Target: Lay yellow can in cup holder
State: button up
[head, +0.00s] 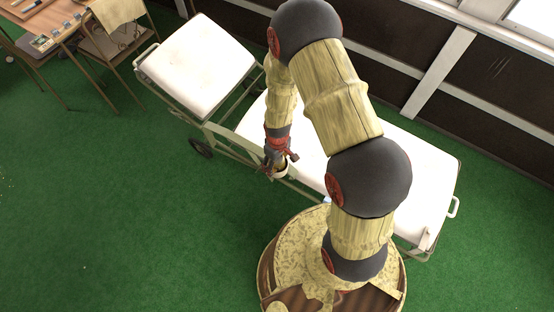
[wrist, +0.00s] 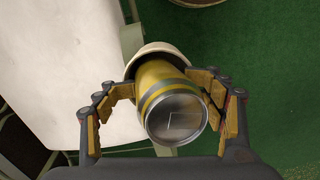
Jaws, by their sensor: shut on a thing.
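The yellow can (wrist: 156,78) has a silver end (wrist: 176,118) that faces the wrist camera. My gripper (wrist: 165,88) is shut on it, with fingers on both sides. A cream, round cup holder (wrist: 150,50) shows behind the can's far end, beside the lounger's edge. Its rim curves around the can's far end; I cannot tell how deep the can sits in it. In the head view, my gripper (head: 278,158) is at the side of the white lounger, just over the pale cup holder (head: 282,173). The can is mostly hidden there.
The white lounger (head: 196,62) with a raised back, metal frame and wheels (head: 201,148) stands along the dark wall. A wooden table (head: 45,25) with small items and chairs is at the upper left. Open green carpet (head: 110,220) fills the left side.

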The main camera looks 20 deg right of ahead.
jog(key=shift+s, duration=0.15)
jog(key=shift+f, duration=0.2)
jog(key=o, duration=2.3)
jog(key=shift+o, duration=0.4)
jog(key=shift+r, duration=0.1)
jog(key=shift+o, duration=0.8)
